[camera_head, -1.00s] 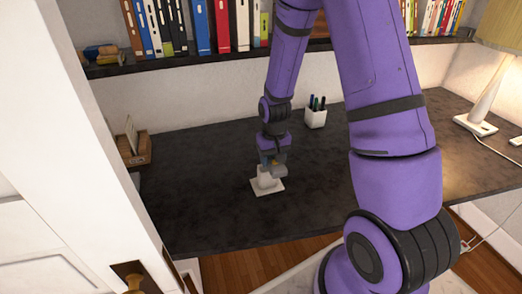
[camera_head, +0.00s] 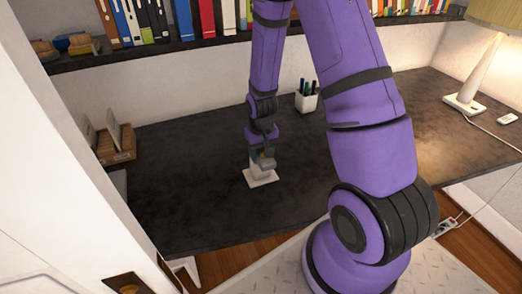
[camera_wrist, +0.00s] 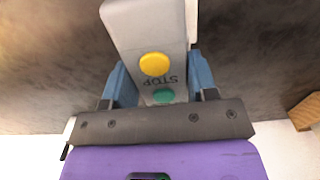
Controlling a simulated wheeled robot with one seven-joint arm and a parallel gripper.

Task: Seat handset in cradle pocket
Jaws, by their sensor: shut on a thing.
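My gripper (camera_head: 262,152) is over the desk, with its blue fingers on both sides of the grey handset (camera_wrist: 150,28) in the wrist view (camera_wrist: 161,80). It is shut on the handset, which has a yellow button, a green button and the word STOP. In the head view the handset (camera_head: 264,163) is small and partly covered by my gripper. The pale cradle (camera_head: 261,180) stands on the dark desk right below it. A white piece, likely of the cradle, shows beside the handset in the wrist view. I cannot tell whether the handset is inside the pocket.
The dark desk (camera_head: 190,200) is mostly bare around the cradle. A white pen cup (camera_head: 306,102) stands behind to the right. A wooden letter holder (camera_head: 117,148) is at the left. A lamp (camera_head: 482,75) stands at the far right, and a bookshelf (camera_head: 180,46) runs above.

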